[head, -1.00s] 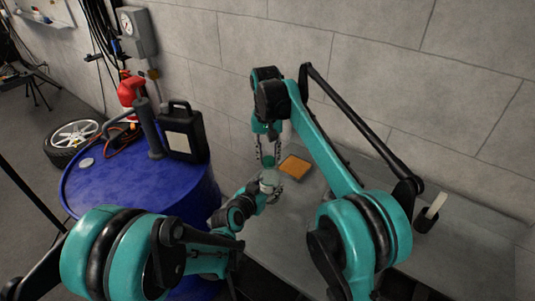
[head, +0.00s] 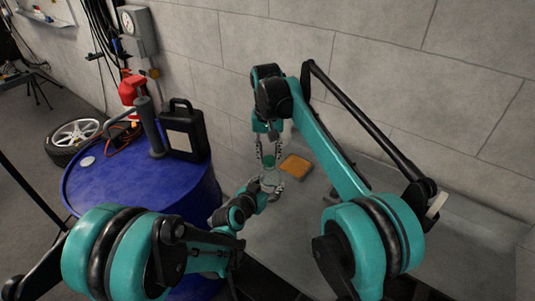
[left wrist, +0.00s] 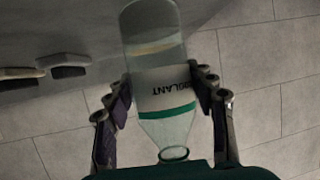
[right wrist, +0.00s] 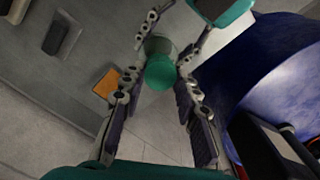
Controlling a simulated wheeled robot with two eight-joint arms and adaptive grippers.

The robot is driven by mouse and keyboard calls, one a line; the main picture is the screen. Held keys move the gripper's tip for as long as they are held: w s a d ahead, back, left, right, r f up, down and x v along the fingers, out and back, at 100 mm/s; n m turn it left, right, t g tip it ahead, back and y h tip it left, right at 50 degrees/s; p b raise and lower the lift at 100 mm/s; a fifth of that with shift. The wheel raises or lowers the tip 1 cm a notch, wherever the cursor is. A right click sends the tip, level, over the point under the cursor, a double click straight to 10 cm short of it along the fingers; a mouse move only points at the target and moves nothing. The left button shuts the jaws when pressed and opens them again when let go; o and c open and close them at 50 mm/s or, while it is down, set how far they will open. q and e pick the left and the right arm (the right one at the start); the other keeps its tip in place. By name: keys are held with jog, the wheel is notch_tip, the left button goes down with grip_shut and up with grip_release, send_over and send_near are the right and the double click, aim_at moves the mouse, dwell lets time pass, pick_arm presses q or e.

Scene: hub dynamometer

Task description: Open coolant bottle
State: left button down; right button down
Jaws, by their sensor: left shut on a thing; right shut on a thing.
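The coolant bottle (left wrist: 165,85) is clear, with a white label and a green band. My left gripper (head: 268,188) is shut around its labelled body, with one finger on each side in the left wrist view (left wrist: 162,82). The neck ends in a rim in that view, and I see no cap on it there. The green cap (right wrist: 160,73) is between the fingertips of my right gripper (right wrist: 160,82), directly over the bottle in the right wrist view. In the head view my right gripper (head: 269,150) is above the bottle. The exact gap between cap and neck is unclear.
An orange sponge-like block (head: 296,167) lies on the grey bench (head: 300,225) beside the bottle. A blue drum (head: 125,190) stands at the left with a black canister (head: 184,132) on top. The wall (head: 370,80) is close behind; the bench's right part is clear.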

aim_at(269, 159)
jog(key=shift+s+r, duration=0.1)
jog(key=shift+r, duration=0.8)
jog(key=shift+s+r, duration=0.15)
jog(key=shift+r, duration=1.85)
pick_arm(q)
jog(key=shift+c, duration=2.4)
grip_release()
